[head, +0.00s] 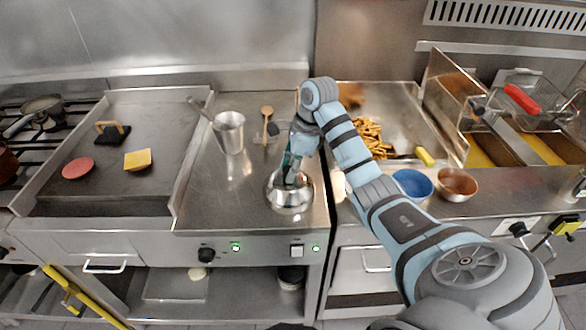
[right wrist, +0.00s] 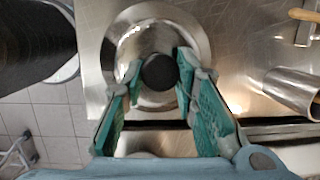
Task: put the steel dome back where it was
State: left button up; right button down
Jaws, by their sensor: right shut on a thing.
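The steel dome (head: 290,197) is a shiny round cover at the front of the steel counter, near its right front corner. My right gripper (head: 292,172) reaches down over it from above. In the right wrist view, the dome (right wrist: 135,50) lies under the fingers, and its round black knob (right wrist: 159,72) sits between the green fingertips. My right gripper (right wrist: 159,75) is shut on this knob. I cannot tell whether the dome's rim touches the counter. My left gripper does not show.
A steel cup (head: 229,135) and a wooden-handled tool (head: 267,115) are behind the dome. The griddle (head: 100,190) at left holds a pink patty (head: 78,168) and a yellow slice (head: 138,160). Blue (head: 412,184) and copper bowls (head: 458,184) stand right. Counter left of the dome is clear.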

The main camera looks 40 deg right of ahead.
jog(key=c, duration=1.3)
grip_release()
jog(key=shift+d+f, duration=0.1)
jog(key=shift+f, duration=0.05)
jog(key=p+v, duration=0.9)
jog(key=v, duration=0.3)
jog(key=shift+r+p, duration=0.2)
jog(key=shift+p, duration=0.2)
